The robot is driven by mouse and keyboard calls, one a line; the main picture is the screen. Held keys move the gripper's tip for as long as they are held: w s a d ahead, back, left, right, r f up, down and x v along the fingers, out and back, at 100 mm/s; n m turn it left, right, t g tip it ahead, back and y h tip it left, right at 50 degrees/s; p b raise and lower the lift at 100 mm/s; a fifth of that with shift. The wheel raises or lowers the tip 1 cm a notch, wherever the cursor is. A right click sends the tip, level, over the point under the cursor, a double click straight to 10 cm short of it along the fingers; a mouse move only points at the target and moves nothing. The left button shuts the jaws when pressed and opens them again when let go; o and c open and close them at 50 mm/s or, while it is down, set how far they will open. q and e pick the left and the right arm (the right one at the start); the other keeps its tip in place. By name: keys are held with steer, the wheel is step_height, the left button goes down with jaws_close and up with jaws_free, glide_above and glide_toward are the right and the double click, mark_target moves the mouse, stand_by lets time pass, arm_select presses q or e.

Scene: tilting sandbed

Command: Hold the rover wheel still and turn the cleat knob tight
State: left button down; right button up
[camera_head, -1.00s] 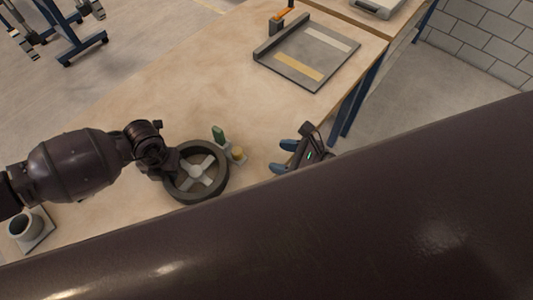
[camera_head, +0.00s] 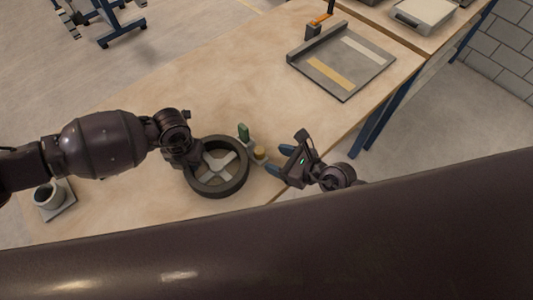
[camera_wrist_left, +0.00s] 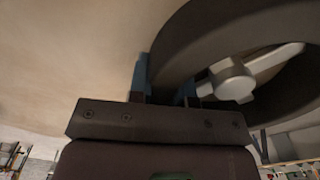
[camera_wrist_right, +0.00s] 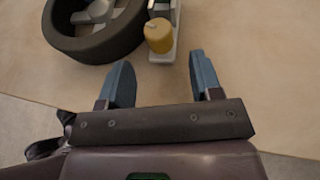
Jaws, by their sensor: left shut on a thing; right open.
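The rover wheel (camera_head: 241,184), a dark ring with pale spokes and hub, lies on the bench; it also shows in the left wrist view (camera_wrist_left: 195,40) and the right wrist view (camera_wrist_right: 95,48). My left gripper (camera_head: 194,160) is shut on the wheel's rim at its left side, one finger on each side of the wall (camera_wrist_left: 165,82). The cleat knob (camera_head: 260,152) is a yellow cylinder on a pale bracket just right of the wheel; it is clear in the right wrist view (camera_wrist_right: 158,35). My right gripper (camera_head: 279,161) is open and empty, its fingers (camera_wrist_right: 160,82) pointing toward the knob, a short gap away.
A green piece (camera_head: 243,131) stands by the bracket. A grey cup on a plate (camera_head: 48,196) is at the bench's left end. A grey tray with strips (camera_head: 342,60) lies at the back right. My large dark arm link covers the lower part of the head view.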

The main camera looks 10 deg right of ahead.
mark_target(264, 156)
steer(key=shift+x, duration=2.25)
steer(key=c, duration=0.9)
steer(key=shift+c, duration=0.2)
steer(key=shift+s+a+m+t+h, duration=0.15)
steer(key=shift+m+t+h, duration=0.45)
steer(key=shift+m+t, duration=0.15)
steer(key=o, duration=0.9)
steer(key=shift+o, duration=0.2)
